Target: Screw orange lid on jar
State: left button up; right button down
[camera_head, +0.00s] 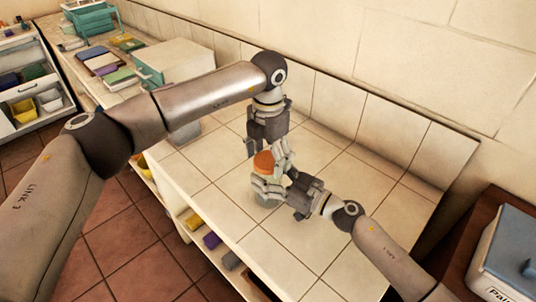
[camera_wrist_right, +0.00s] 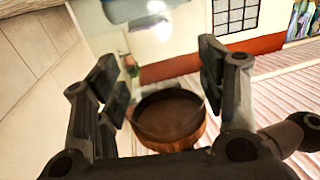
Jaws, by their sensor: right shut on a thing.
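The orange lid (camera_head: 264,161) shows in the head view between my two grippers, at the top of a pale, glassy jar (camera_head: 266,203) that is mostly hidden by fingers. I cannot tell whether the lid is seated on it. My right gripper (camera_head: 271,177) comes in from the lower right and is shut on the jar, its fingers on either side just below the lid. My left gripper (camera_head: 265,147) points down from above, its fingers close to the lid; their hold is unclear. In the right wrist view a round, dark-centred, orange-brown shape, seemingly the lid (camera_wrist_right: 170,120), lies between the fingers.
The tiled counter (camera_head: 340,215) is clear to the right and in front. A pale box (camera_head: 175,65), books (camera_head: 103,62) and a teal crate (camera_head: 90,20) stand at the far left. A blue-lidded box (camera_head: 510,250) is at the lower right. A tiled wall backs the counter.

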pick_arm(q)
jog(key=c, duration=0.7)
jog(key=o, duration=1.2)
jog(key=shift+c, duration=0.2)
notch_tip(320, 180, up, 12)
pick_arm(e)
jog(key=shift+c, duration=1.1)
grip_release()
